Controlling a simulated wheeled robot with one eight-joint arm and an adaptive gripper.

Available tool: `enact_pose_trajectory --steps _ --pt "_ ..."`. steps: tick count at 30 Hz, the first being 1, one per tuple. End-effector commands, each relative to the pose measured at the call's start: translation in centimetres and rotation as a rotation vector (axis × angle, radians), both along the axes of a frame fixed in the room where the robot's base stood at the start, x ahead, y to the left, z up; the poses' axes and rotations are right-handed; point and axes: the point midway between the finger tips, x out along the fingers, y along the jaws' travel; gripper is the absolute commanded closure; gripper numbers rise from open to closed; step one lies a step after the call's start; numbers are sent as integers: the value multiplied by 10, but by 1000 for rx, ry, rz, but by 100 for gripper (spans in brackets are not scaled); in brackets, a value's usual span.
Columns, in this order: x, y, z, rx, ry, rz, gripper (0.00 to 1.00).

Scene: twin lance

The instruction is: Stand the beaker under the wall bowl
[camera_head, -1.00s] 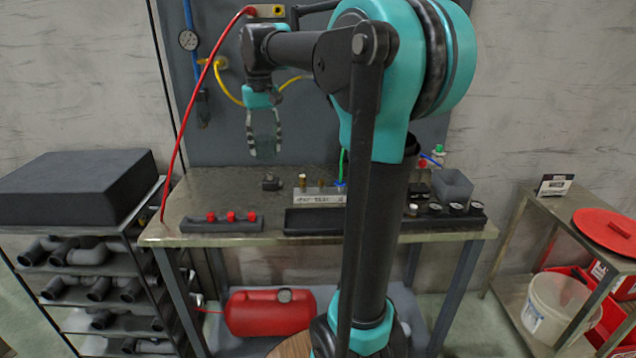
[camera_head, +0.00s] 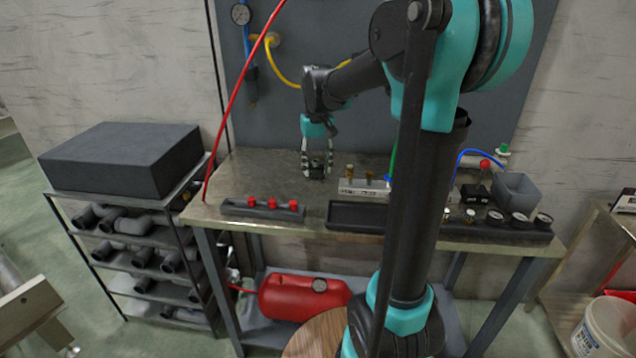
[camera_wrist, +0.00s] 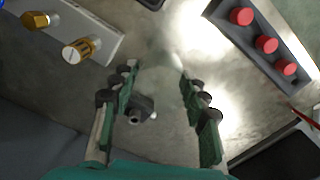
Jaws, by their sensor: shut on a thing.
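My gripper (camera_head: 317,162) is low over the back left of the bench, fingers pointing down. In the wrist view its two fingers (camera_wrist: 158,76) stand apart around the clear beaker (camera_wrist: 161,62), which is so transparent that only faint glare and outline show. I cannot tell whether the beaker's base touches the bench. A small dark fitting (camera_wrist: 141,107) lies on the bench close to the fingers. I cannot clearly make out the wall bowl; a blue hose with a dark inline part (camera_head: 251,82) hangs on the grey wall panel.
The bench (camera_head: 262,168) holds a rack with red caps (camera_head: 262,208), a grey block with brass fittings (camera_head: 364,186), an empty black tray (camera_head: 355,216) and a grey bin (camera_head: 517,190). A red hose (camera_head: 240,98) runs down left of my gripper.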

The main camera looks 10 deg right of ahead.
Motion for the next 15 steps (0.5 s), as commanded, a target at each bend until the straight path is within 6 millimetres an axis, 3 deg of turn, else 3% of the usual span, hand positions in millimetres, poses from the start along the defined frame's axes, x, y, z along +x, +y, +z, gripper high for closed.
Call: enact_pose_trajectory --steps 15 --pt "0 0 -57 0 0 0 79"
